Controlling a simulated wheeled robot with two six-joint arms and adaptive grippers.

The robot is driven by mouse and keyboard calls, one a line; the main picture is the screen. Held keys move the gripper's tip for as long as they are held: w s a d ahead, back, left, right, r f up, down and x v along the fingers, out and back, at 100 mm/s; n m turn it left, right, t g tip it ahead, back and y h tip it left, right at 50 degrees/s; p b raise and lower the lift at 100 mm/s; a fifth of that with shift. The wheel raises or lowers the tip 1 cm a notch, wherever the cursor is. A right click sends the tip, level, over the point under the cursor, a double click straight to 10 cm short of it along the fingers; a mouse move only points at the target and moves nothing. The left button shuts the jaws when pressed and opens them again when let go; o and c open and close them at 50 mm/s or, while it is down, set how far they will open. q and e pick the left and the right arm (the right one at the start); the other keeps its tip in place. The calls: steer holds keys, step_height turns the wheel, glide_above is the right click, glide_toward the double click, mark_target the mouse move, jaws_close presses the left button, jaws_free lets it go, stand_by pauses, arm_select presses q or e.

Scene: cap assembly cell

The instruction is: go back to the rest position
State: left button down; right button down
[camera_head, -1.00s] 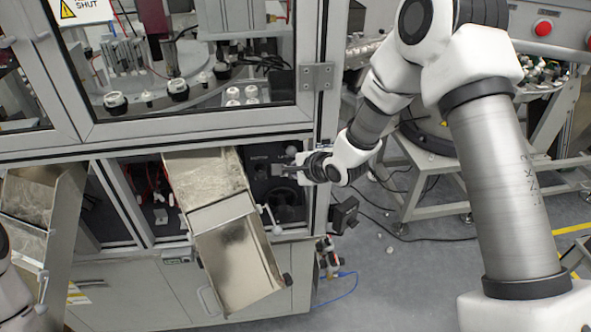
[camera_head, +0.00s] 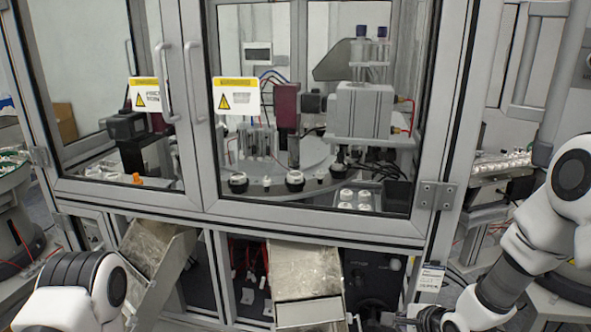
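My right arm comes in from the right edge and runs down to the bottom. My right gripper (camera_head: 402,321) shows only partly at the bottom edge, in front of the dark lower panel (camera_head: 372,283) of the machine; its fingers are cut off and too dark to tell open from shut. I see no object in it. My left arm shows at the bottom left corner as a white and dark joint; its gripper is out of the picture.
The glass-doored machine cabinet (camera_head: 312,218) fills the middle, its doors shut. Two metal chutes (camera_head: 306,272) (camera_head: 158,258) stick out below it, the left one near my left arm. Benches with parts stand at both sides.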

steer(key=s+a+f+n+g+h+b, duration=0.15)
steer(key=s+f+g, duration=0.35)
steer(key=s+f, duration=1.25)
steer(key=s+f+n+g+h, duration=0.1)
steer(key=s+f+n, duration=0.1)
steer(key=s+n, duration=0.4)
steer(key=s+d+f+n+g, duration=0.1)
steer(key=s+f+n+g, duration=0.1)
steer(key=s+n, duration=0.5)
steer(key=shift+s+f+n+g+h+b, duration=0.4)
steer(key=shift+f+n, duration=0.35)
steer(key=shift+n, duration=1.1)
steer(key=shift+w, duration=0.1)
